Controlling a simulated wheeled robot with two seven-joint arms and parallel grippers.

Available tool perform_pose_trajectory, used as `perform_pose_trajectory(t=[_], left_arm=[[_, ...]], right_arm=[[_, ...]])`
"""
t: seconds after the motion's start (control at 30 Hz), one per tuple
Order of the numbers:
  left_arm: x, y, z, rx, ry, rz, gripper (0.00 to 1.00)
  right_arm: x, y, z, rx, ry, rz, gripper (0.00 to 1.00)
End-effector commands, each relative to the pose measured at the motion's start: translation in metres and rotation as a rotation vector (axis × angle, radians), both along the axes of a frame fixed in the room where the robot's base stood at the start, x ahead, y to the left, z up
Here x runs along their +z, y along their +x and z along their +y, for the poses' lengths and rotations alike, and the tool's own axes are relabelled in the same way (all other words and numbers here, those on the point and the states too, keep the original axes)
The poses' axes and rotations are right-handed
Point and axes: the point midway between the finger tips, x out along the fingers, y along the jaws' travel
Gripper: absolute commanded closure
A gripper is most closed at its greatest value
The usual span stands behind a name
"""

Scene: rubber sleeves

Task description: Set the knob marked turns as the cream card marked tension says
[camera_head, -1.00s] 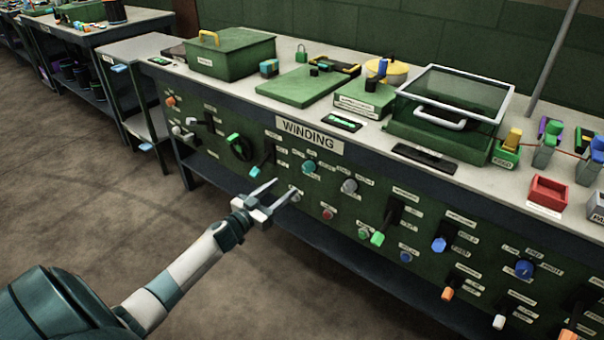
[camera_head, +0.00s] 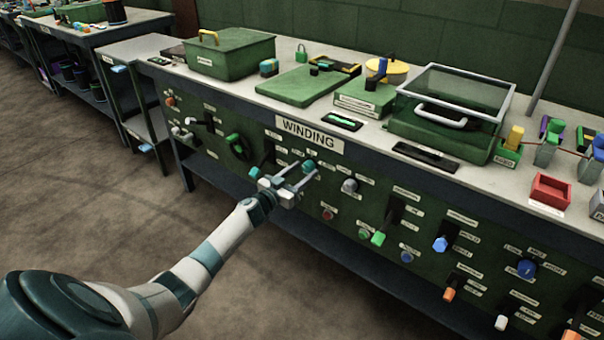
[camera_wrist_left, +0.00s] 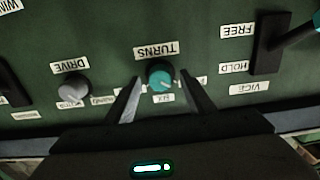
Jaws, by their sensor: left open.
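The knob marked turns (camera_wrist_left: 160,76) is teal and round, on the green front panel; its TURNS label (camera_wrist_left: 156,50) shows upside down in the left wrist view. A small label by it seems to read SIX; the others around it are partly hidden. In the head view the teal knob (camera_head: 309,166) sits below the WINDING sign. My left gripper (camera_head: 302,176) is open, its fingers on either side of the knob; I cannot tell whether they touch it. The cream card marked tension cannot be picked out. My right gripper is not in view.
A grey DRIVE knob (camera_wrist_left: 74,88) is beside it on the panel, and a lever marked FREE and HOLD (camera_wrist_left: 268,45) on the other side. Several other knobs and levers crowd the panel. The bench top (camera_head: 290,115) carries boxes and a lidded case.

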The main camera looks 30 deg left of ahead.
Motion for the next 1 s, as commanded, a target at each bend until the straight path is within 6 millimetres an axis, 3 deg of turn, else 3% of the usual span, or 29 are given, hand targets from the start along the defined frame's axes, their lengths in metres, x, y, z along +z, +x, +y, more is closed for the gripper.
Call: perform_pose_trajectory(t=[0.2, 0.4, 1.0], left_arm=[[0.0, 0.0, -0.0001, 0.0, 0.0, 0.0, 0.51], [0.0, -0.0002, 0.0, 0.0, 0.0, 0.0, 0.92], [-0.0002, -0.0003, 0.0, -0.001, 0.131, -0.01, 0.92]], right_arm=[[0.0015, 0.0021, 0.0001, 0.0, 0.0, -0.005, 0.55], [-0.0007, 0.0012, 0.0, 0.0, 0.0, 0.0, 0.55], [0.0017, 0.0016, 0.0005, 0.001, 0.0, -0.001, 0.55]])
